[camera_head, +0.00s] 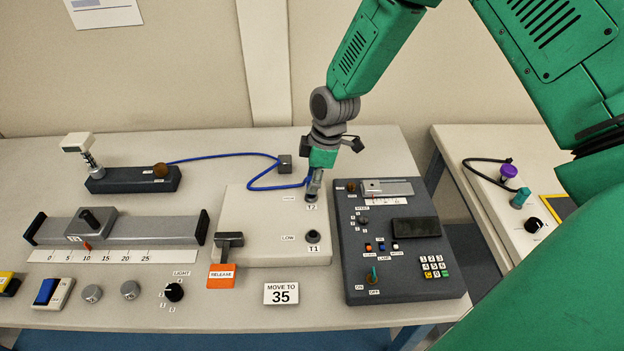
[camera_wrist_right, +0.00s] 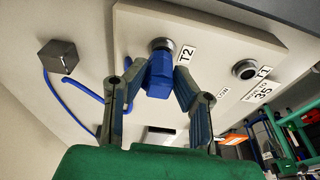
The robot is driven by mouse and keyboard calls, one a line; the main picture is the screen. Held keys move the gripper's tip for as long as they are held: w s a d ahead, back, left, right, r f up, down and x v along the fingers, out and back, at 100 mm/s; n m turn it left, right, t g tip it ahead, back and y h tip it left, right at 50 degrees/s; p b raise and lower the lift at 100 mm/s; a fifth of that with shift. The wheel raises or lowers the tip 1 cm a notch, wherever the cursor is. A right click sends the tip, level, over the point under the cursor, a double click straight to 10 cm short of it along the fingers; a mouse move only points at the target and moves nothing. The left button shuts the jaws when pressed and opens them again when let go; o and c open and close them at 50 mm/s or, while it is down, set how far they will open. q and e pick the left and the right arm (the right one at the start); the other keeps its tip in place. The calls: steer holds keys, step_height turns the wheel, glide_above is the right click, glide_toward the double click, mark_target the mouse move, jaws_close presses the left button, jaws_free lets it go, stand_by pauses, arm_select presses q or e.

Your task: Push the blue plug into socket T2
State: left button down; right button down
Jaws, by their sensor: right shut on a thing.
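The blue plug (camera_wrist_right: 159,76) is between the two fingers of my right gripper (camera_wrist_right: 156,84) in the right wrist view. Its front end meets the metal ring of socket T2 (camera_wrist_right: 162,43); how deep it sits cannot be told. In the head view my right gripper (camera_head: 314,186) points down at the T2 label (camera_head: 312,207) on the pale panel (camera_head: 265,225), and its fingers mostly hide the plug and socket. Socket T1 (camera_head: 313,236) is empty, nearer the front. The blue cable (camera_head: 262,187) trails left from the plug. My left gripper is not in view.
A grey cable block (camera_head: 285,164) stands behind the panel. A dark control box (camera_head: 398,240) with switches and keypad stands close on the right. An orange release lever (camera_head: 222,276) and a slider rail (camera_head: 140,231) are on the left. A second table is at the far right.

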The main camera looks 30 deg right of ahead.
steer(key=shift+d+f, duration=0.15)
steer(key=shift+f, duration=0.05)
steer(key=shift+a+f, duration=0.25)
stand_by(0.3)
steer(key=c, duration=1.3)
jaws_free()
steer(key=shift+o, duration=0.2)
steer(key=shift+d, duration=0.1)
